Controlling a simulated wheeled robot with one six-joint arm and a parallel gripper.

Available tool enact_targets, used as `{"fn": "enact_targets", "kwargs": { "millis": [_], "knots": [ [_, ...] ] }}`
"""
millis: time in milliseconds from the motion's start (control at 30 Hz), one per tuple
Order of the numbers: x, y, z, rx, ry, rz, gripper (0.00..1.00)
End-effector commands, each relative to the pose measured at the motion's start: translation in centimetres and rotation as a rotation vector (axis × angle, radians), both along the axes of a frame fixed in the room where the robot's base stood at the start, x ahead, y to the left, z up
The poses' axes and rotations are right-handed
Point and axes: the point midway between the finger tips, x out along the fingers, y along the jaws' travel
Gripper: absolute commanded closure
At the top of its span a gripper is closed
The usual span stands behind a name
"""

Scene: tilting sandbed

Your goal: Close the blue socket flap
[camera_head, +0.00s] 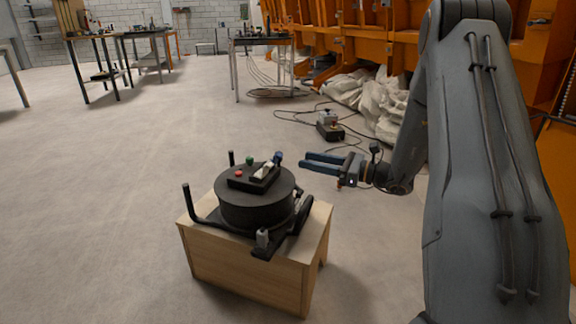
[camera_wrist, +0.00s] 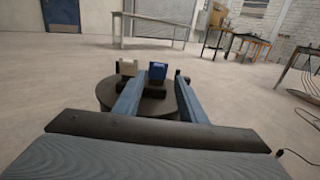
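The blue socket flap (camera_head: 278,156) is a small blue piece at the right end of a black control box (camera_head: 240,182) on top of a round black drum (camera_head: 255,210). In the wrist view the blue flap (camera_wrist: 158,71) stands up between and beyond my fingers. My gripper (camera_head: 312,163) is just right of the flap, its fingers pointing left towards it. In the wrist view my gripper (camera_wrist: 158,90) shows two fingers apart with nothing held. Contact with the flap is not visible. A pale piece (camera_wrist: 127,67) stands left of the flap.
The drum sits on a wooden stool (camera_head: 250,268), with black handles and a rail around it. The box also bears a red and a green button (camera_head: 250,160). A small device (camera_head: 330,128) with cables lies on the floor behind. Open floor (camera_head: 110,190) lies left.

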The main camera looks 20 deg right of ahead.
Motion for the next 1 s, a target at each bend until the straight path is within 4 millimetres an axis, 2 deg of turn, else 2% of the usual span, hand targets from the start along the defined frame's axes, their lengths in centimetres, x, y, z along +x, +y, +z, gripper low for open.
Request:
{"fn": "enact_targets", "kwargs": {
  "millis": [333,500,900,1000],
  "knots": [
    [2.9,4.1,-0.2,-0.001,-0.001,0.008,0.62],
    [4.1,5.5,-0.1,-0.003,-0.002,0.005,0.62],
    [4.6,6.0,0.1,-0.001,0.0,0.001,0.62],
    [4.6,6.0,0.0,-0.001,0.0,0.001,0.78]
  ]
}}
